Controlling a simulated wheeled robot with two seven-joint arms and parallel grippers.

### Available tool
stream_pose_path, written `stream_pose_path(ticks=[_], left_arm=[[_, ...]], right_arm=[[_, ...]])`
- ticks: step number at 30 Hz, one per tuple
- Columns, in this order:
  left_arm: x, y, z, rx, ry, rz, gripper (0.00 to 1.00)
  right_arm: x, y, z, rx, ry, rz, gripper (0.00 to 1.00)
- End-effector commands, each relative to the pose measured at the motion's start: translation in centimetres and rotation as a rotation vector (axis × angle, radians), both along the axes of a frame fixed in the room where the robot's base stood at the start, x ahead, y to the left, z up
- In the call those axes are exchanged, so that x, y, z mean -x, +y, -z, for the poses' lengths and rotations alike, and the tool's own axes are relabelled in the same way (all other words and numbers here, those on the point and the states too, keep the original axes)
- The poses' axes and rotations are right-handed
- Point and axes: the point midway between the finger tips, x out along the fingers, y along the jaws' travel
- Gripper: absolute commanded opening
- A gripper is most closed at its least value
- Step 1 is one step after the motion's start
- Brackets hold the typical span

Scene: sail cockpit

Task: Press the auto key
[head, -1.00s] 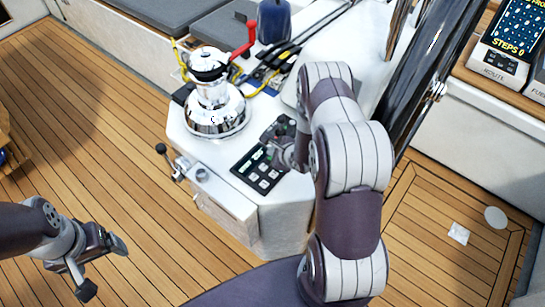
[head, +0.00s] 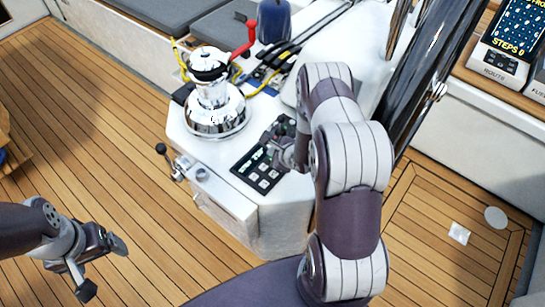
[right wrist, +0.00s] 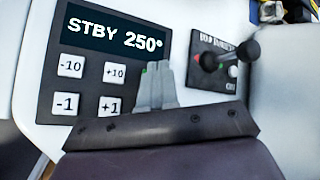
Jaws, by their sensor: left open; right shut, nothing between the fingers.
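The autopilot panel (head: 242,171) is a dark keypad on top of the white console. In the right wrist view the panel (right wrist: 45,85) has a display (right wrist: 115,32) reading "STBY 250°" above white keys marked -10, +10, -1 and +1. My right gripper (right wrist: 154,72) is shut and empty, its fingertips over the panel's right part just below the display. A small green patch (right wrist: 144,71) shows at the fingertips; no key marked auto is readable, and the fingers hide what lies beneath. Contact cannot be told. My left gripper (head: 103,267) is open and empty above the deck.
A chrome winch (head: 215,110) stands on the console behind the panel. A lever (head: 166,155) sticks out at the console's left side. In the right wrist view a black-knobbed switch (right wrist: 228,55) sits right of the fingers.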

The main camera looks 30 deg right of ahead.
Motion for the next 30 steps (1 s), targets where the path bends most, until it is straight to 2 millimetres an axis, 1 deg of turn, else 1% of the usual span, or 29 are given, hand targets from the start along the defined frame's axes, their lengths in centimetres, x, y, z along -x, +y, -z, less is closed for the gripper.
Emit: stream_pose_path(ticks=[4, 14, 30], left_arm=[[0.0, 0.0, 0.29, 0.0, 0.0, 0.0, 0.84], [0.0, 0.0, 0.26, 0.0, 0.0, 0.0, 0.84], [0.0, 0.0, 0.65, 0.0, 0.0, 0.0, 0.84]], right_arm=[[0.02, 0.01, 0.62, 0.0, 0.001, -0.001, 0.0], [0.01, 0.01, 0.6, 0.0, 0.0, 0.0, 0.0], [-0.01, -0.01, 1.2, 0.0, 0.0, 0.0, 0.0]])
